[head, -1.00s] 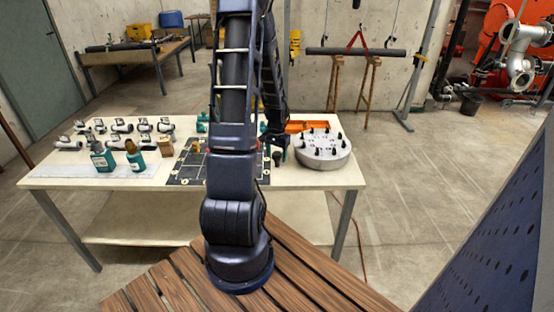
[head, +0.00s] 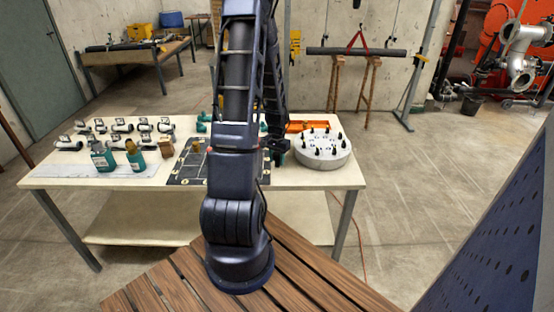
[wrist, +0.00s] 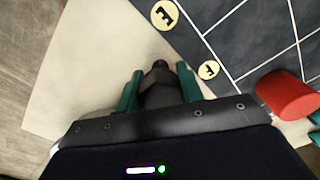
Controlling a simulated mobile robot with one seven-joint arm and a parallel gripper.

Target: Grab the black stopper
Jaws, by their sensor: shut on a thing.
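The black stopper (wrist: 160,88) is between the two green fingers of my gripper (wrist: 158,72) in the wrist view. The fingers are shut on it from both sides. Its dark rounded end points away from the wrist. In the head view my gripper (head: 276,156) is low over the white table, between the dark marked mat and the round grey block. The stopper cannot be made out clearly there, and whether it touches the table cannot be told.
The round grey block (head: 323,155) with several black pegs stands close on the right. An orange tray (head: 308,126) lies behind. The dark mat (head: 187,170) is left; a red cylinder (wrist: 287,95) stands near the gripper. Green bottles (head: 103,160) stand further left.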

